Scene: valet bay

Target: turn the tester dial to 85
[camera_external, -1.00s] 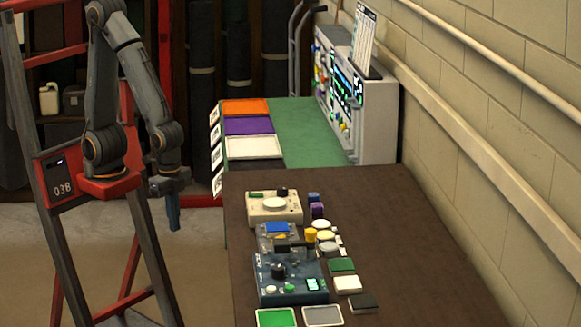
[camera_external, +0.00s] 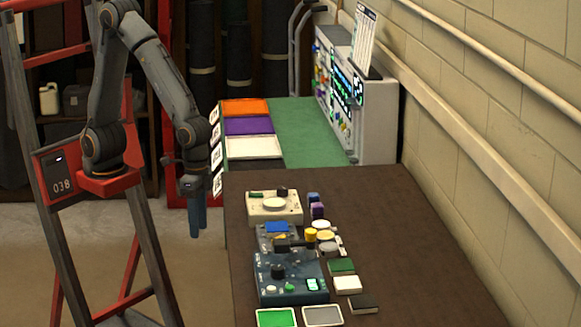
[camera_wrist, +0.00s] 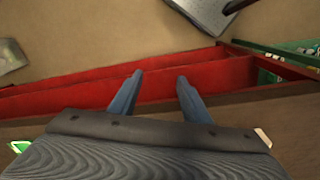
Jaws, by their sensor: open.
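A dark blue box (camera_external: 302,291) stands near the front of the brown table in the outside view. It has a black dial (camera_external: 278,271), a small lit display (camera_external: 313,284) and a green button; it looks like the tester. The reading and the dial's pointer are too small to tell. My gripper (camera_external: 197,232) hangs pointing down beside the table's left edge, apart from the box. Its two blue fingers are open and empty in the wrist view (camera_wrist: 160,77). The dial is not visible in the wrist view.
A cream device (camera_external: 290,216) with a white round top stands behind the blue box. Loose blocks and discs lie right of it. Green and grey pads lie in front. A tall panel (camera_external: 376,125) stands at the back by the wall. The table's right side is clear.

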